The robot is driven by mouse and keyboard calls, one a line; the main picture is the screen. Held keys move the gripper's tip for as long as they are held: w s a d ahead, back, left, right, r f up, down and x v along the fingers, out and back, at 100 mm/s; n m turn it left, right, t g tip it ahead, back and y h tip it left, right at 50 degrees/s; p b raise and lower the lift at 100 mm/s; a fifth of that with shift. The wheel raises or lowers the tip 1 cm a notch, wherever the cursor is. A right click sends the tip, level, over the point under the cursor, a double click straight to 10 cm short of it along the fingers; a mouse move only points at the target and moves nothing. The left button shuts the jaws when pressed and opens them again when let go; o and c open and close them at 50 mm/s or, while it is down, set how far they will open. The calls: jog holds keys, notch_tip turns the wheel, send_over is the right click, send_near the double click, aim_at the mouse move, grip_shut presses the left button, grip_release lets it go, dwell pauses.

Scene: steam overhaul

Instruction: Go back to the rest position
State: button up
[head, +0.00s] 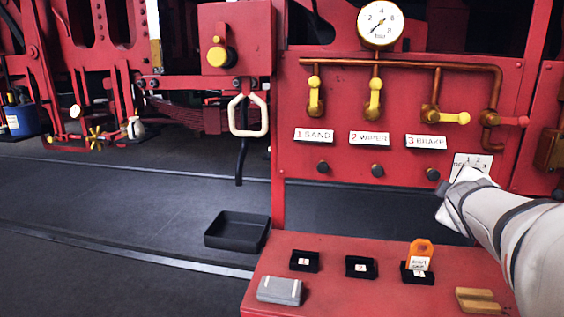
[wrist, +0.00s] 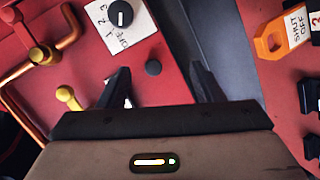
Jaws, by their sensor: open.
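My gripper shows in the wrist view (wrist: 160,90), its two dark fingers apart with nothing between them. It faces the red panel (wrist: 150,75), near a black knob (wrist: 153,67) and a rotary dial (wrist: 120,14) on a white label. In the head view my arm comes in from the right, and its end covers part of that dial label (head: 478,160). The gripper's fingers are hidden there.
A red bench (head: 350,292) below the panel holds small black trays, one with an orange tag (head: 420,247), a grey block (head: 280,290) and a wooden block (head: 478,301). Yellow-handled valves, one handle sideways (head: 455,118), and a gauge (head: 380,24) are on the panel. A black bin (head: 237,231) sits left.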

jog(key=s+a+f+m+g+y+p, duration=0.2)
jog(key=s+a+m+g+y+p, duration=0.1)
jog(key=s+a, duration=0.6)
jog(key=s+a+f+m+g+y+p, duration=0.3)
jog(key=s+a+m+g+p, duration=0.2)
jog(key=a, duration=0.9)
jog(key=s+g+p, duration=0.2)
jog(key=s+p, duration=0.2)
jog(key=s, duration=0.1)
jog(key=shift+a+f+m+y, duration=0.15)
jog(key=shift+f+m+y, duration=0.05)
jog(key=shift+m+y, duration=0.1)
